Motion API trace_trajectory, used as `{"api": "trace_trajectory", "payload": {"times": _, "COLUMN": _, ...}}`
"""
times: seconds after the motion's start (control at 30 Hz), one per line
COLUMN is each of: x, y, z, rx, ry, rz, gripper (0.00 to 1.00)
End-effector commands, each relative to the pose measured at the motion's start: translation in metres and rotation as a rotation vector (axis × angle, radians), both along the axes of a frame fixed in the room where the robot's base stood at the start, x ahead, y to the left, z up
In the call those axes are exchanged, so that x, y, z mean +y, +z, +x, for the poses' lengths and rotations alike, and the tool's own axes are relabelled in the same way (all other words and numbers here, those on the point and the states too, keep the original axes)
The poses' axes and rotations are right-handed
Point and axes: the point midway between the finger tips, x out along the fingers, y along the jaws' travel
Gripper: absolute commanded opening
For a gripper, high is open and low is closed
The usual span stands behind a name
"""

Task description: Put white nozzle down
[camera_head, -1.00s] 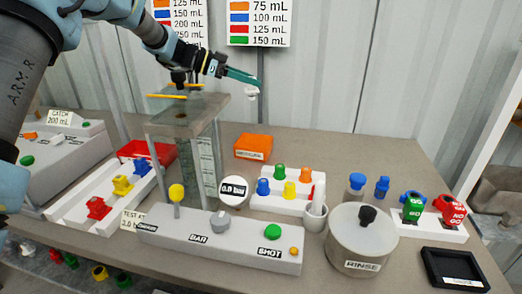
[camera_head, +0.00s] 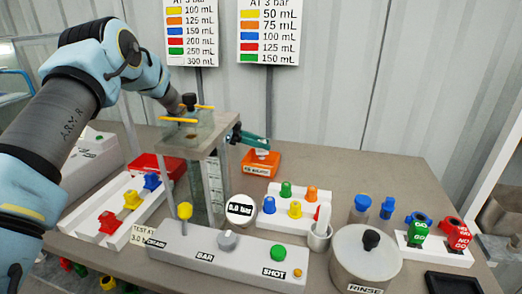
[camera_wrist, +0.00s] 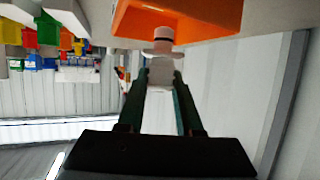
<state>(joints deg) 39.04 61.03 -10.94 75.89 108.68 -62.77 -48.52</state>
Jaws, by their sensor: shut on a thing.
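The white nozzle (camera_wrist: 162,47) is between the fingertips of my gripper (camera_wrist: 161,76) in the wrist view, and the gripper is shut on it. The nozzle's far end overlaps an orange tray (camera_wrist: 205,17) in that view; I cannot tell whether they touch. In the head view my green gripper (camera_head: 255,139) is low behind the clear-walled stand, just above the orange tray (camera_head: 262,167). The nozzle is too small to make out clearly there.
The stand (camera_head: 200,144) partly hides my arm's end. A white rack (camera_head: 285,216) with coloured nozzles stands in front of the orange tray. A red tray (camera_head: 158,165) is to the left. The rinse pot (camera_head: 364,262) is at front right. Table right of the orange tray is clear.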

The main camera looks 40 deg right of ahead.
Motion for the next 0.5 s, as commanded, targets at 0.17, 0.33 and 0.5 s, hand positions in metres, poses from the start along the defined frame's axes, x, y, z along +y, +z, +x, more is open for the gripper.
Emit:
{"api": "trace_trajectory", "payload": {"times": 0.17, "x": 0.000, "y": -0.025, "z": -0.001, "rx": 0.004, "ry": 0.000, "rz": 0.002, "gripper": 0.00}}
{"api": "trace_trajectory", "payload": {"times": 0.33, "x": 0.000, "y": -0.032, "z": 0.000, "rx": 0.001, "ry": -0.001, "rz": -0.001, "gripper": 0.00}}
{"api": "trace_trajectory", "payload": {"times": 0.5, "x": 0.000, "y": -0.033, "z": 0.000, "rx": 0.001, "ry": -0.001, "rz": 0.001, "gripper": 0.00}}
